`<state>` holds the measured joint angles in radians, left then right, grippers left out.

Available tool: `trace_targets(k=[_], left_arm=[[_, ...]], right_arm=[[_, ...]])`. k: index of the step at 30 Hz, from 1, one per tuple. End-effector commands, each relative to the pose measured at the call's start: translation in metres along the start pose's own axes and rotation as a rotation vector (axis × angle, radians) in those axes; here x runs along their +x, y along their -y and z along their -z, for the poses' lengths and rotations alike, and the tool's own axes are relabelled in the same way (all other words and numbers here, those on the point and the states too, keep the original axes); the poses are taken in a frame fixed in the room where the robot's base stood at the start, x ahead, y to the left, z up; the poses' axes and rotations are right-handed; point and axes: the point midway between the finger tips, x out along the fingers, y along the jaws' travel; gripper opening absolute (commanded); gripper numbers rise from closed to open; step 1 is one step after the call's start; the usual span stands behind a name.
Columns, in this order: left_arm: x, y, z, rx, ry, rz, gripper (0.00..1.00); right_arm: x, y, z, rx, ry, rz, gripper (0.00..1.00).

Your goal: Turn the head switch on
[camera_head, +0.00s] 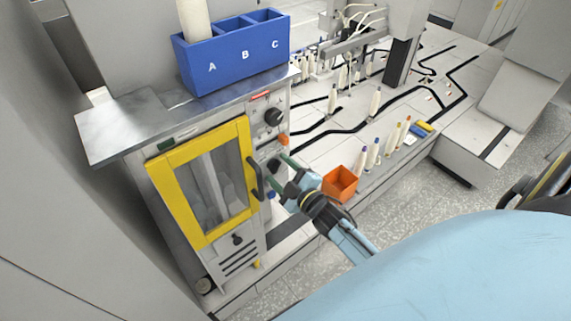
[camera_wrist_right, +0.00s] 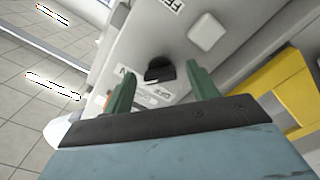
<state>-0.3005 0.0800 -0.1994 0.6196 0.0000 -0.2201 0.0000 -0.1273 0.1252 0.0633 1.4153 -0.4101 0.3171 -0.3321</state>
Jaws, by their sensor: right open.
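A grey machine cabinet stands at centre left in the head view, with a narrow control panel beside its yellow-framed door (camera_head: 200,180). A dark switch knob (camera_head: 274,165) on the panel is close to the fingertips of my right gripper (camera_head: 278,170). In the right wrist view the black knob (camera_wrist_right: 158,70) shows between the two green fingers of the right gripper (camera_wrist_right: 160,82), by a partly hidden label reading "OFF". The fingers are apart; whether either touches the knob cannot be told. My left gripper is not in view.
A larger black knob (camera_head: 273,117) sits higher on the panel. The door's black handle (camera_head: 256,180) is left of my gripper. An orange bin (camera_head: 340,184) stands to the right. A blue A-B-C box (camera_head: 232,55) stands on top. A pale square button (camera_wrist_right: 207,32) is near the knob.

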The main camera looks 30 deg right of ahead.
Motion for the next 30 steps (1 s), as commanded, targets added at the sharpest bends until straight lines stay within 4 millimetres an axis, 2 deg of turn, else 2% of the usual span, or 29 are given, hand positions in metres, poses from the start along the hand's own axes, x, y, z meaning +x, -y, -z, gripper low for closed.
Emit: trace_targets(k=[5, 18, 24, 30], left_arm=[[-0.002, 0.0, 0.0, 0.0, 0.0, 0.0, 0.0], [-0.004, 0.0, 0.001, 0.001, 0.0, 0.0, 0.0], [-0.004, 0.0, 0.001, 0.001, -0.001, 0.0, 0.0], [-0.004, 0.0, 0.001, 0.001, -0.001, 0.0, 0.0]], right_arm=[[-0.018, 0.001, -0.001, 0.0, 0.002, 0.002, 0.58], [-0.11, 0.001, 0.0, 0.0, 0.003, 0.002, 0.58], [-0.13, 0.0, 0.0, 0.001, 0.002, 0.0, 0.58], [-0.134, 0.0, 0.0, 0.001, 0.0, -0.001, 0.58]])
